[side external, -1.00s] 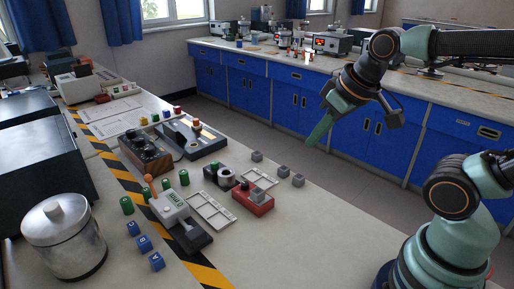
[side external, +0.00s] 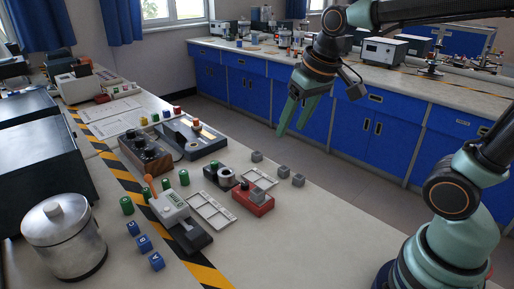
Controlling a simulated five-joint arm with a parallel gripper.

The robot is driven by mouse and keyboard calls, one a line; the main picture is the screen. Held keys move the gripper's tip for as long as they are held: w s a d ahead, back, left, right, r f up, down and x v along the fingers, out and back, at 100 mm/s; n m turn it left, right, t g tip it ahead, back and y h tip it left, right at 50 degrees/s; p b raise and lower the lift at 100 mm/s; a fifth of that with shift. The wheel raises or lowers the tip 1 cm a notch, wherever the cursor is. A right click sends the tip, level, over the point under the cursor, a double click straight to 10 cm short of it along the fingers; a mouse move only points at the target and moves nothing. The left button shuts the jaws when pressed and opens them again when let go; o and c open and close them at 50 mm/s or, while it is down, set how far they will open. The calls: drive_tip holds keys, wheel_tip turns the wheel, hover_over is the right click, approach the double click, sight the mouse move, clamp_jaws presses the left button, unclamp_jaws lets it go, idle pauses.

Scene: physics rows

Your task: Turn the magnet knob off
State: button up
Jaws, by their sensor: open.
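My gripper (side external: 292,130) is open and empty, its green fingers pointing down in the air beyond the bench's far right edge. It is well apart from the things on the bench. A wooden-sided box with dark dials (side external: 146,153) stands farther left. I cannot tell which of these carries the magnet knob, or how it is set.
A grey device with an orange-tipped lever (side external: 178,214), blue lettered blocks (side external: 144,244), green cylinders (side external: 126,205), a white tray (side external: 211,213) and small grey cubes (side external: 283,171) stand on the bench. A metal canister (side external: 62,238) is front left.

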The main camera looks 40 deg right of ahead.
drive_tip(key=w+f+m+g, duration=0.2)
drive_tip(key=w+f, duration=0.1)
drive_tip(key=w, duration=0.5)
drive_tip(key=m+g, duration=0.1)
drive_tip(key=g, duration=0.1)
hover_over(245, 183)
wheel_tip(245, 183, down, 7)
wheel_tip(245, 183, down, 12)
drive_tip(key=shift+f, duration=0.25)
clamp_jaws()
